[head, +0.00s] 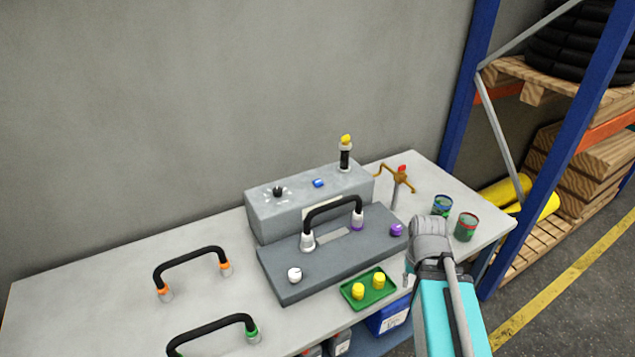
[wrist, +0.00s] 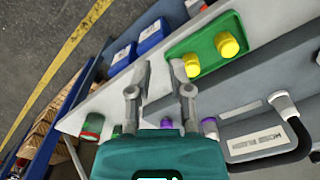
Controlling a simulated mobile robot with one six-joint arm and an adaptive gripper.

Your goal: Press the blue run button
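The blue button (head: 318,183) sits on top of the grey box (head: 280,215) at the back of the bench, between a black knob (head: 278,191) and a post with a yellow top (head: 345,152). I cannot make the button out for sure in the wrist view. My gripper (head: 408,280) is at the right of the bench, in front of and to the right of the box, apart from the button. In the wrist view the two fingers of my gripper (wrist: 160,70) stand apart with nothing between them.
A grey fixture (head: 320,267) with a black hose, white knob and purple knob stands before the box. A green tray (head: 367,289) holds yellow caps near my gripper. A brass valve (head: 398,178) and two cans (head: 466,227) stand right. Loose hoses (head: 192,256) lie left.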

